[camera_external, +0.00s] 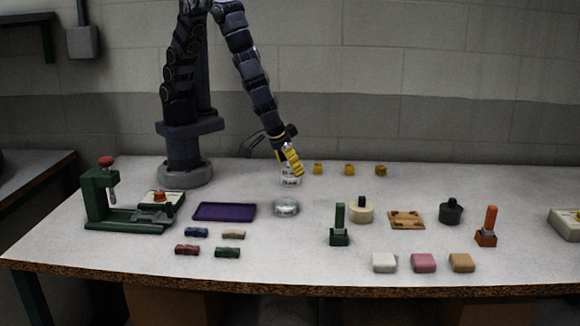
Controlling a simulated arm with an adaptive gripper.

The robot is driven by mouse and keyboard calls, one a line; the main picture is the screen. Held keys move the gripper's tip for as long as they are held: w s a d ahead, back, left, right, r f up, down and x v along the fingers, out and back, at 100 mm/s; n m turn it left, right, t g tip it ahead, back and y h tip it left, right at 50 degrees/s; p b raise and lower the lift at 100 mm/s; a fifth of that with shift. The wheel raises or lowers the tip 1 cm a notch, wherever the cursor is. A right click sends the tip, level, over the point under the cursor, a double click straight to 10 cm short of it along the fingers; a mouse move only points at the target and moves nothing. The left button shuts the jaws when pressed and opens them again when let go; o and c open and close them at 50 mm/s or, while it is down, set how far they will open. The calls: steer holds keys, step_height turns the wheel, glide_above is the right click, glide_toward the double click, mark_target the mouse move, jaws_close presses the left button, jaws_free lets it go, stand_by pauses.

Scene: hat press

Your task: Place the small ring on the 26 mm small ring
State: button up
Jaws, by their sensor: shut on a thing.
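My gripper (295,170), with yellow fingers, is at the back middle of the table, tilted down to the right. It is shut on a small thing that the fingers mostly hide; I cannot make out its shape. A pale round piece (290,181) with dark markings shows right under the fingertips. I cannot tell whether it is held or stands on the table. A second silvery round piece (286,207) with markings on its side stands in front of it, apart from the gripper. I cannot tell which of these is the 26 mm small ring.
A green press (100,200) stands at the left, beside a purple tray (224,212). Small yellow pieces (350,169) line the back right. A green stand (340,227), a wooden plate (407,219) and an orange stand (487,228) are to the right. Coloured blocks (423,262) lie in front.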

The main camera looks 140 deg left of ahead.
mark_target(288, 203)
steer(key=shift+s+d+f, duration=0.1)
steer(key=shift+s+d, duration=0.2)
steer(key=shift+d, duration=0.1)
step_height(288, 203, down, 4)
steer(key=shift+s+d+r, duration=0.1)
steer(key=shift+s+r, duration=0.05)
steer(key=shift+r, duration=0.05)
steer(key=shift+f, duration=2.1)
steer(key=shift+f, duration=0.1)
steer(key=o, duration=1.1)
steer(key=shift+c, duration=0.2)
steer(key=v, duration=1.2)
